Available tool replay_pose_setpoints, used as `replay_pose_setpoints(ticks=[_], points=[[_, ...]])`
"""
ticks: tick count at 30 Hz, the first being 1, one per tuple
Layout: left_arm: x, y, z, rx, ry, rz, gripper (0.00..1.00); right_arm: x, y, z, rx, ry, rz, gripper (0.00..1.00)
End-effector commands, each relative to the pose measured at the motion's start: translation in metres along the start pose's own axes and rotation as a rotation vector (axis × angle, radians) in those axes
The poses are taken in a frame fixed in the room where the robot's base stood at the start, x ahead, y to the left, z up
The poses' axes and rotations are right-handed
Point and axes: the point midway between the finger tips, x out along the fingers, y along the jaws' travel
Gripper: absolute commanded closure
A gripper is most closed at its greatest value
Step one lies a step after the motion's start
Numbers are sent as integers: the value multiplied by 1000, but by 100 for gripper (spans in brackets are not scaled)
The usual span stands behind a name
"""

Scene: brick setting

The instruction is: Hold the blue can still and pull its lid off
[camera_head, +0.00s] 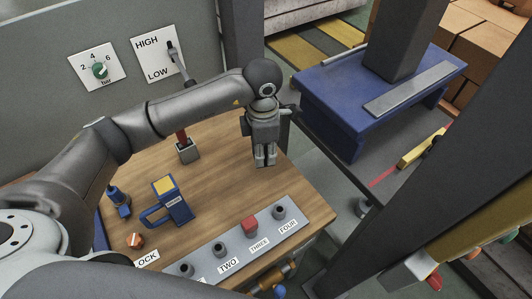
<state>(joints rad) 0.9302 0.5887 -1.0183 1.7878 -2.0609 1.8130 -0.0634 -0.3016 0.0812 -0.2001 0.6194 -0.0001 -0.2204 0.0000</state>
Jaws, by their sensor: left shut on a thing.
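A blue box-like container (178,209) with a side handle, a yellow panel on top and a white label stands on the wooden table. It is the thing that best fits the blue can, but I cannot make out a separate lid. My left gripper (265,163) points down over the table, to the right of the container and well apart from it. Its fingers are close together on something too small or hidden to name. My right gripper is not in view.
A strip (216,265) with labelled buttons lies along the table's front edge. An orange knob (135,240) and a small blue object (119,206) are left of the container. A red-handled lever (187,152) stands behind it. The wooden table (245,196) is bare between container and gripper.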

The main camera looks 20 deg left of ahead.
Motion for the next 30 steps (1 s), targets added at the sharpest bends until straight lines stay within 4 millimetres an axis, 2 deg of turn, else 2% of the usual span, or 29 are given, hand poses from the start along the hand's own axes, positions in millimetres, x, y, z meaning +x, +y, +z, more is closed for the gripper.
replay_pose_setpoints(ticks=[3,9,14,21,30], points=[[21,14,5,-2,5,-5,100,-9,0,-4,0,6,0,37],[41,30,11,2,2,-3,100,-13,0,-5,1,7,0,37],[49,36,13,2,3,-3,100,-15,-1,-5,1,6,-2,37],[79,37,13,3,3,-4,100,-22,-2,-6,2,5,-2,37],[82,38,14,3,2,-1,100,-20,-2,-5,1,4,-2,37]])
